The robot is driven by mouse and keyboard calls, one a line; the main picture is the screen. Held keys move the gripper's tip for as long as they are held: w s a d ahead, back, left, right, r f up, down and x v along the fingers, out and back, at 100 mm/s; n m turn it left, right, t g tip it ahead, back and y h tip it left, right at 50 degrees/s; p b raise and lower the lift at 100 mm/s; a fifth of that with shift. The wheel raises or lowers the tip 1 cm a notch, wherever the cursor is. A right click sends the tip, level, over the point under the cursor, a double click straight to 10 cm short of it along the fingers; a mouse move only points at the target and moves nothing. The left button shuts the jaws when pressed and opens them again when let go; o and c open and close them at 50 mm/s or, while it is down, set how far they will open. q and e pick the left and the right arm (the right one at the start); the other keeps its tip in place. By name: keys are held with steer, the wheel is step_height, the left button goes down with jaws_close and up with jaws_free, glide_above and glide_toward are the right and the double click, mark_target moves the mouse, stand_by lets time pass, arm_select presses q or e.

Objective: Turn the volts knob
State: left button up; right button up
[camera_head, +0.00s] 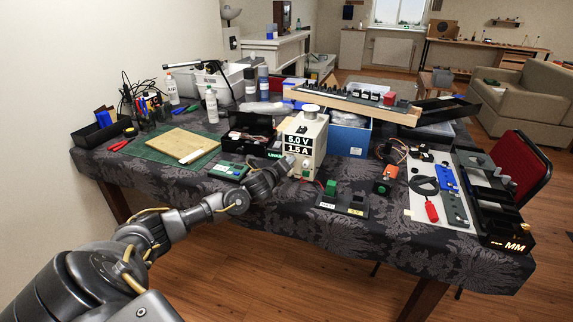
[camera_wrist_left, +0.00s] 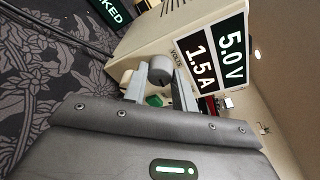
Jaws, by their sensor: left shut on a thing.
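The power supply (camera_head: 315,136) is a cream box on the table, with displays reading 5.0 V and 1.5 A. In the left wrist view its display panel (camera_wrist_left: 218,52) is tilted at the right. A grey round knob (camera_wrist_left: 160,66) sits on its front face. My left gripper (camera_head: 287,164) reaches the lower front of the supply. In the left wrist view its two fingers (camera_wrist_left: 158,78) are shut on the knob, one on each side. My right gripper is not in view.
A green-screened device (camera_head: 228,170) lies left of the supply. A small stand with a green block (camera_head: 330,188) is at its right. A blue box (camera_head: 350,139) stands behind. A grey board with modules (camera_head: 437,190) lies farther right. The table's front edge is mostly clear.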

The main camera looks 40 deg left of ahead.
arm_select(q)
steer(key=shift+f, duration=0.1)
stand_by(0.4)
steer(key=o, duration=0.7)
